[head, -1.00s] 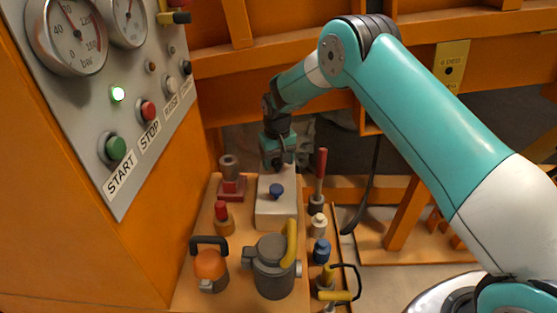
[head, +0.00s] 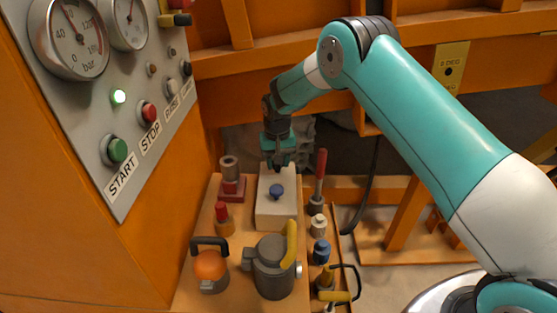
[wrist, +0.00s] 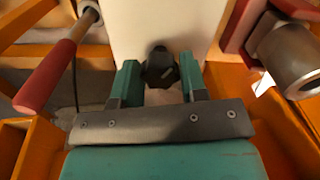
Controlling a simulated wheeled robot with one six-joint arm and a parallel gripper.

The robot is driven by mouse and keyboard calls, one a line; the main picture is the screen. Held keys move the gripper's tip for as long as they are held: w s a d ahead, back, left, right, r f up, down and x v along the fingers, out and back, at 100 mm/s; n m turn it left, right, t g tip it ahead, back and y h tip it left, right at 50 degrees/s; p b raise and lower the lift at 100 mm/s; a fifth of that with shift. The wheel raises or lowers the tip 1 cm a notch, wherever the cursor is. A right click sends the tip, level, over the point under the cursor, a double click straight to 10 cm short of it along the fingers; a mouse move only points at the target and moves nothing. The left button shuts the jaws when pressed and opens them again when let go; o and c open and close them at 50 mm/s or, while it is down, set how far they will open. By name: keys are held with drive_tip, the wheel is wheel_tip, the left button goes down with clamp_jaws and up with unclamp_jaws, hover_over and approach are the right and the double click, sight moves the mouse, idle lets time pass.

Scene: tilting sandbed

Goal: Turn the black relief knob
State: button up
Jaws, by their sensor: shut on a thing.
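The black relief knob (wrist: 160,68) sits on the pale block (wrist: 165,22), between my two fingers in the wrist view. My gripper (wrist: 160,74) is shut on it, with one teal finger on each side. In the head view my gripper (head: 278,163) points down at the far end of the pale block (head: 275,212). The black knob is mostly hidden there by the fingers.
A blue knob (head: 276,191) stands on the same block, nearer the head camera. A red-handled lever (head: 320,165) stands close on the right, a dark red valve (head: 231,180) on the left. The gauge panel (head: 125,85) rises at the left.

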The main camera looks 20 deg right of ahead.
drive_tip(key=m, duration=0.3)
drive_tip(key=shift+p, duration=0.3)
drive_tip(key=shift+m, duration=1.9)
drive_tip(key=shift+d, duration=0.1)
drive_tip(key=o, duration=0.9)
drive_tip(key=shift+r, duration=0.25)
wheel_tip(320, 180, up, 17)
drive_tip(key=shift+p, duration=0.4)
